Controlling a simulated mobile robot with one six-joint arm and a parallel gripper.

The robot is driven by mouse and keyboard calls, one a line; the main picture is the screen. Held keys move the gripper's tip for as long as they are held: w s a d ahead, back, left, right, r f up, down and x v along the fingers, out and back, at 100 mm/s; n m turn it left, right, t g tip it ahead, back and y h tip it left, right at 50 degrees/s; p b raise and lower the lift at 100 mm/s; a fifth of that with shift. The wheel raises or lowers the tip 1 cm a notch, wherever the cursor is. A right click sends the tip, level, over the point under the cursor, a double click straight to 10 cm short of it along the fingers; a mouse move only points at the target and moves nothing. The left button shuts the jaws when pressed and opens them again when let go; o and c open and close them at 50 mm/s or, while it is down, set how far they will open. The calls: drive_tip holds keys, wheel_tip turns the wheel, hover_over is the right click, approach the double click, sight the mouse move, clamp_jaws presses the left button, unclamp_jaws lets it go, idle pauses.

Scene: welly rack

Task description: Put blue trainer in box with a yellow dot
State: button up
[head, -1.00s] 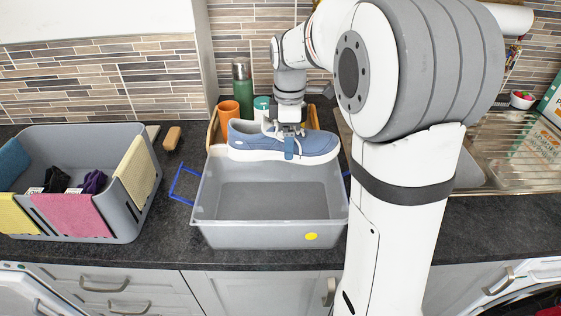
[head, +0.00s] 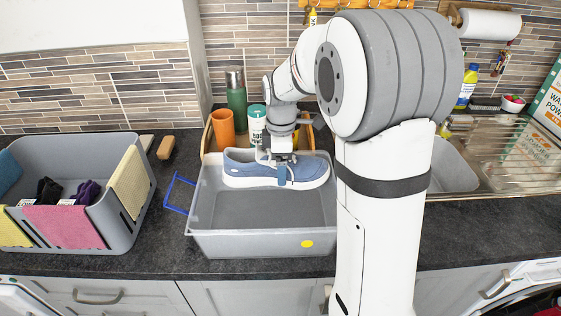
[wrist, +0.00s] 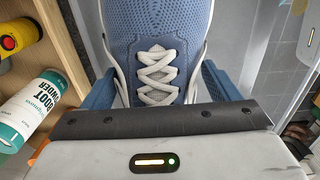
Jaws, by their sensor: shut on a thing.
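The blue trainer (head: 250,172) has a white sole and white laces. My gripper (head: 285,176) is shut on it from above; the wrist view shows the trainer (wrist: 157,50) with a blue finger on each side of its laced upper. The grey box (head: 262,243) with a yellow dot (head: 307,244) on its front stands on the counter. The trainer is over the back part of this box, about level, its lower edge near the back rim. I cannot tell whether it touches the box.
A grey basket (head: 117,229) with cloths over its rim stands at left. A wooden caddy (head: 207,139) with an orange cup (head: 222,128), a green bottle (head: 236,102) and a boot powder tub (head: 257,124) is behind the box. The box's front floor is clear.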

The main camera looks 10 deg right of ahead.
drive_tip(key=shift+f, duration=0.2)
drive_tip(key=o, duration=1.1)
drive_tip(key=shift+c, duration=0.2)
drive_tip(key=shift+r, duration=0.1)
wheel_tip(320, 180, up, 12)
drive_tip(key=shift+r, duration=0.45)
drive_tip(key=shift+s+r+m, duration=0.1)
drive_tip(key=shift+s+m, duration=0.2)
drive_tip(key=shift+s, duration=0.1)
drive_tip(key=s+f+m+t, duration=0.1)
drive_tip(key=s+f+m, duration=0.2)
drive_tip(key=s+m, duration=0.4)
drive_tip(key=s+d+f+m+t, duration=0.1)
drive_tip(key=s+f+m, duration=0.3)
drive_tip(key=s+m, duration=0.4)
drive_tip(key=s+t, duration=0.1)
drive_tip(key=s, duration=0.5)
drive_tip(key=shift+s+f, duration=0.2)
